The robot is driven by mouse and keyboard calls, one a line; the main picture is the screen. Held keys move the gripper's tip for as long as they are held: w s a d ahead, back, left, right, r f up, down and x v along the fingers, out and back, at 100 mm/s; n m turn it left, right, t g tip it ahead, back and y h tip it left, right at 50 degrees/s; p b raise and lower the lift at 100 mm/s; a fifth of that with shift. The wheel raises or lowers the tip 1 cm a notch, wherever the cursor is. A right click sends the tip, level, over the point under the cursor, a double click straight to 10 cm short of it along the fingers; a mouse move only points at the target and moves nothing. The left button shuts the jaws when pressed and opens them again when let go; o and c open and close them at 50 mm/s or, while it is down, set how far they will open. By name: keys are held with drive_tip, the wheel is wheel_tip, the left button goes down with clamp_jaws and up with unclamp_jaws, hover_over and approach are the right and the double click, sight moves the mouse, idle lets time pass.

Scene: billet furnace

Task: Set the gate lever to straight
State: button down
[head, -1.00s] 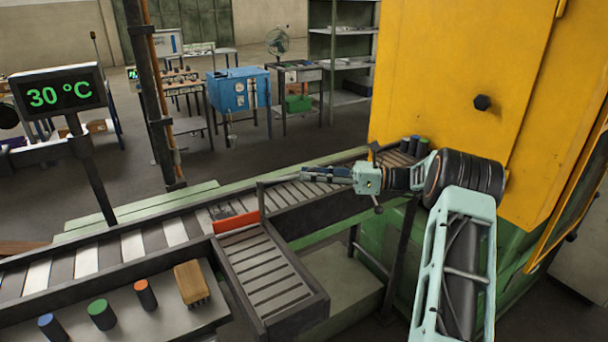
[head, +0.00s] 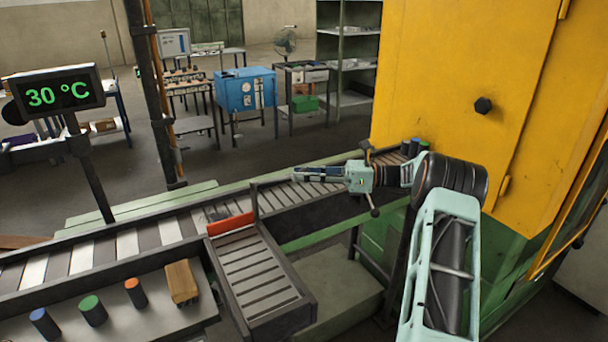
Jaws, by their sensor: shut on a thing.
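The red gate plate (head: 231,224) lies across the mouth of the side branch, roughly in line with the near edge of the main conveyor. A dark upright post (head: 254,200) stands at the plate's right end. My gripper (head: 298,173) reaches left over the conveyor from the yellow housing, to the right of and behind the post. The fingers hide the held part, and the grip itself is too small to make out.
The main conveyor (head: 150,238) runs from lower left to the yellow housing (head: 455,90). The side branch (head: 255,272) comes forward and is empty. Several coloured cylinders and a wooden-backed brush (head: 181,282) rest on the near shelf. A dark column (head: 150,100) stands behind the conveyor.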

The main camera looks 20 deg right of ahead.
drive_tip(key=shift+w+r, duration=0.2)
drive_tip(key=shift+r, duration=0.05)
drive_tip(key=c, duration=2)
unclamp_jaws()
drive_tip(key=shift+c, duration=0.2)
drive_tip(key=o, duration=0.4)
drive_tip(key=shift+f, duration=0.15)
drive_tip(key=shift+o, duration=0.2)
drive_tip(key=v, duration=1.2)
drive_tip(key=shift+a, duration=0.1)
